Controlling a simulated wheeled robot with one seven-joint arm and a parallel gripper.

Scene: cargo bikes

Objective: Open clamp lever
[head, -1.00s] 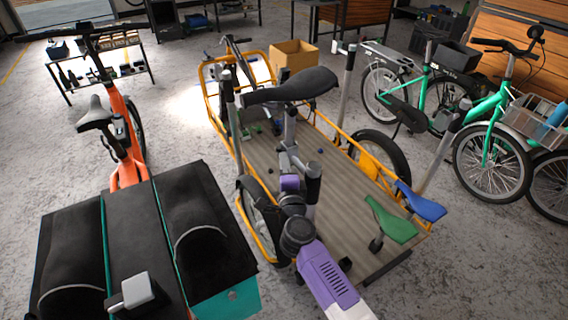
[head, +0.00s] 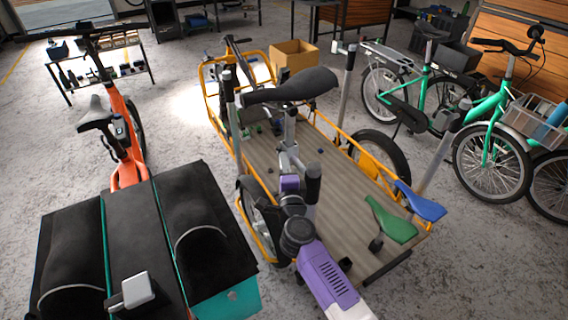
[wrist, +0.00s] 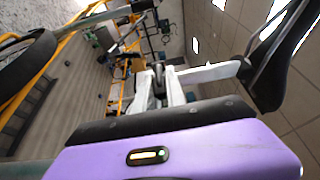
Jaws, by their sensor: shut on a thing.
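A black saddle (head: 290,87) sits on a pale seat post (head: 290,128) above the cargo bike's wooden deck. In the wrist view the post (wrist: 215,72) runs sideways to the dark saddle (wrist: 275,70). My gripper (head: 290,152) is at the lower part of the post. In the wrist view its pale fingers (wrist: 160,78) are close together around a small dark part at the post's clamp, which looks like the clamp lever (wrist: 158,76). The lever is mostly hidden by the fingers, and its angle cannot be told. In the head view it cannot be made out.
The yellow-framed cargo bike's deck (head: 345,195) lies below my arm. A green saddle (head: 390,222) and a blue saddle (head: 421,203) are at its near right corner. Upright posts (head: 346,95) stand around the deck. An orange bike (head: 128,170) stands to the left.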

